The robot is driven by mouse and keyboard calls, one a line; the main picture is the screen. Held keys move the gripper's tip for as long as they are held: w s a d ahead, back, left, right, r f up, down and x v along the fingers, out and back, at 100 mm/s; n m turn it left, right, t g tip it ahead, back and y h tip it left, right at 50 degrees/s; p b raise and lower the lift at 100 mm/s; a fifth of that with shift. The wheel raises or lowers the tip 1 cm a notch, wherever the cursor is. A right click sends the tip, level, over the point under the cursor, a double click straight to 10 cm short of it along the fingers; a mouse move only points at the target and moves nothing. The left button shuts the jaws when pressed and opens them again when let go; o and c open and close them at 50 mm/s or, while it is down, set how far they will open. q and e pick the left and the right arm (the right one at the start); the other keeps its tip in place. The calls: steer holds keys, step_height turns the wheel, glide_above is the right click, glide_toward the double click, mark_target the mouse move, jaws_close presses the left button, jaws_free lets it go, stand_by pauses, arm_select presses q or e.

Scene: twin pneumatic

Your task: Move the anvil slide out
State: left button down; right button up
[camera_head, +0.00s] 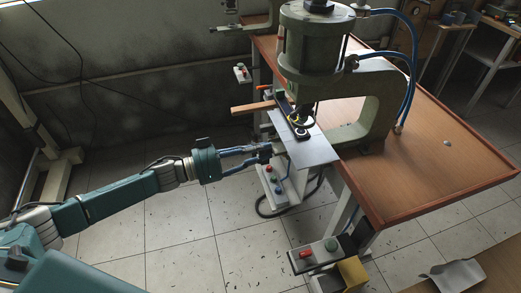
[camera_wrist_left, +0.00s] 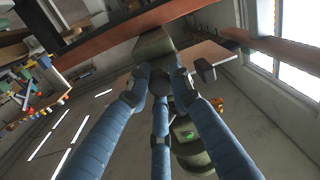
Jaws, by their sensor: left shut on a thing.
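The anvil slide (camera_head: 288,116) appears as a dark strip with a round light part under the press ram, above a grey plate (camera_head: 313,151) at the table edge. My left gripper (camera_head: 266,151) reaches in from the left and ends at the plate's near left side. In the left wrist view, its blue fingers (camera_wrist_left: 160,82) close in around a small dark part below a grey block (camera_wrist_left: 153,44). The fingertips partly hide the gripped part, so I cannot tell its exact shape. My right gripper is not in view.
The green press (camera_head: 312,45) stands on the brown table (camera_head: 425,165), with blue hoses at its right. A wooden bar (camera_head: 252,107) juts left from the table.

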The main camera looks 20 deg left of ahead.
arm_select(q)
steer(key=p+v, duration=0.1)
steer(key=v, duration=1.1)
steer(key=shift+a, duration=0.45)
steer(key=shift+f, duration=0.1)
steer(key=c, duration=1.5)
jaws_free()
steer(key=shift+w, duration=0.1)
steer(key=shift+c, duration=0.2)
steer(key=v, duration=1.2)
